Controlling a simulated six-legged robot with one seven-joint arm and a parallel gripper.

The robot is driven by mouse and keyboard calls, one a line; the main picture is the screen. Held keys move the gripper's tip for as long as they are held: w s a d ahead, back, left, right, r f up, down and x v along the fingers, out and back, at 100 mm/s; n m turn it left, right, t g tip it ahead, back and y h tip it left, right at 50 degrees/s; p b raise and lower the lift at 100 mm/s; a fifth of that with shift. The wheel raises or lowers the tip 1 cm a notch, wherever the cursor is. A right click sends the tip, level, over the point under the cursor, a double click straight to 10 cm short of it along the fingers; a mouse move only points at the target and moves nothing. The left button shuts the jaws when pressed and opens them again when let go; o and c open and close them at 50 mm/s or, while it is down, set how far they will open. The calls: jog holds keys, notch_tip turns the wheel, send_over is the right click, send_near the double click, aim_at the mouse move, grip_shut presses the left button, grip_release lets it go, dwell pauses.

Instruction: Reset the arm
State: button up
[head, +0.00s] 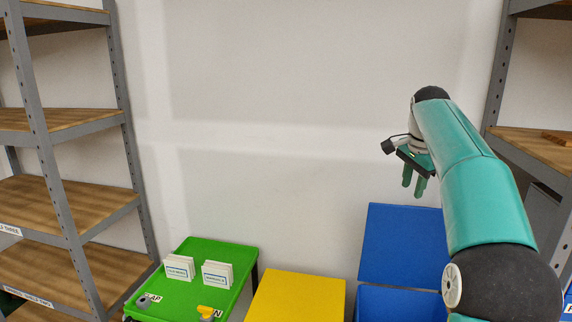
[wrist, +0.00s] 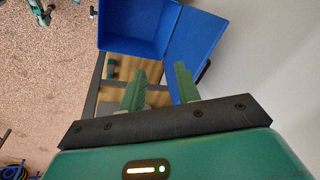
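My gripper (head: 414,184) hangs at the end of my teal arm, right of the middle in the head view, in front of the white wall and above a blue box. In the wrist view my gripper (wrist: 160,88) shows two green fingers standing apart with nothing between them. The blue box (head: 400,303) has its lid (head: 403,245) standing up at the back. The wrist view shows the box (wrist: 140,28) open and empty where visible, beyond the fingertips.
A green tray (head: 190,306) with white cards (head: 217,274) and small parts stands low on the left. A yellow surface (head: 297,295) lies between it and the blue box. Metal shelves with wooden boards stand left (head: 66,118) and right (head: 535,146). The wall space between them is clear.

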jog(key=s+a+n+t, duration=0.1)
jog(key=s+a+n, duration=0.35)
jog(key=s, duration=0.45)
jog(key=s+a+n+t, duration=0.1)
jog(key=s+a+n, duration=0.2)
jog(key=s+a, duration=0.45)
jog(key=s+a+f+n, duration=0.1)
jog(key=s+f+n, duration=0.2)
jog(key=s+f, duration=0.4)
jog(key=s+a+f+n, duration=0.2)
jog(key=s+f, duration=0.6)
jog(key=s, duration=0.4)
jog(key=shift+s+a+n+t+y, duration=0.3)
jog(key=shift+n+t+y, duration=0.1)
jog(key=shift+n, duration=0.45)
jog(key=shift+d+f, duration=0.1)
jog(key=shift+d, duration=0.05)
